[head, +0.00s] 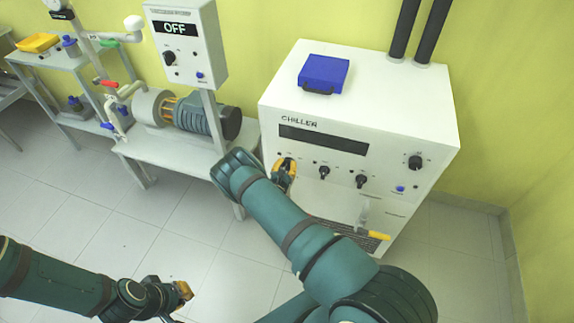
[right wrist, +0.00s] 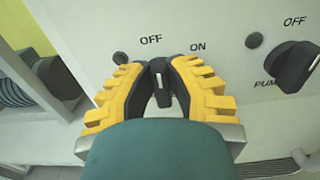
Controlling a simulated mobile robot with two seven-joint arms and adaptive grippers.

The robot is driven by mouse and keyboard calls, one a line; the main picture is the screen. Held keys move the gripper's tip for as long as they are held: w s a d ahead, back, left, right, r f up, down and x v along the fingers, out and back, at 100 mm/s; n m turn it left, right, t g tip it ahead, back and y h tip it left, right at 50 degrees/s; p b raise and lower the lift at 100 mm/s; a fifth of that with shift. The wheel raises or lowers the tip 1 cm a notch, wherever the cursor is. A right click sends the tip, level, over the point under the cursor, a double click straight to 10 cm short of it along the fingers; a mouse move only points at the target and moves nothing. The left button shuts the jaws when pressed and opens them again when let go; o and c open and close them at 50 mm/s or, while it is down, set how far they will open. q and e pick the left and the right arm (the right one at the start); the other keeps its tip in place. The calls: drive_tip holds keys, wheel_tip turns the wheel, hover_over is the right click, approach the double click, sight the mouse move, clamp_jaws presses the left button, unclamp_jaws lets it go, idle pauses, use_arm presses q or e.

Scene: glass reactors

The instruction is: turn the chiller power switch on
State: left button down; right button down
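The chiller (head: 372,120) is a white cabinet with a dark display and a row of black knobs. My right gripper (head: 284,172) is at the leftmost knob, which it hides in the head view. In the right wrist view, a black switch knob (right wrist: 161,92) stands between the yellow fingers of my right gripper (right wrist: 160,72), below OFF and ON labels. The dark pads close in on both its sides; its name label is hidden. The knob's light mark points about straight up, between the labels. My left gripper (head: 182,293) is low over the floor, away from the chiller; its opening is unclear.
The pump knob (right wrist: 297,66) is just right of the held knob. A blue case (head: 324,73) lies on the chiller. A control box reading OFF (head: 184,45) and a motor (head: 198,117) stand to the left. Open floor lies in front.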

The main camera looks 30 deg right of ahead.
idle(0.5)
drive_tip(key=m, duration=0.5)
drive_tip(key=shift+s+d+m, duration=0.2)
drive_tip(key=shift+s+m, duration=0.05)
drive_tip(key=shift+m, duration=0.05)
drive_tip(key=m, duration=0.6)
drive_tip(key=shift+s+d+f, duration=0.15)
drive_tip(key=shift+f, duration=0.1)
drive_tip(key=c, duration=0.9)
unclamp_jaws()
drive_tip(key=shift+s+f, duration=0.1)
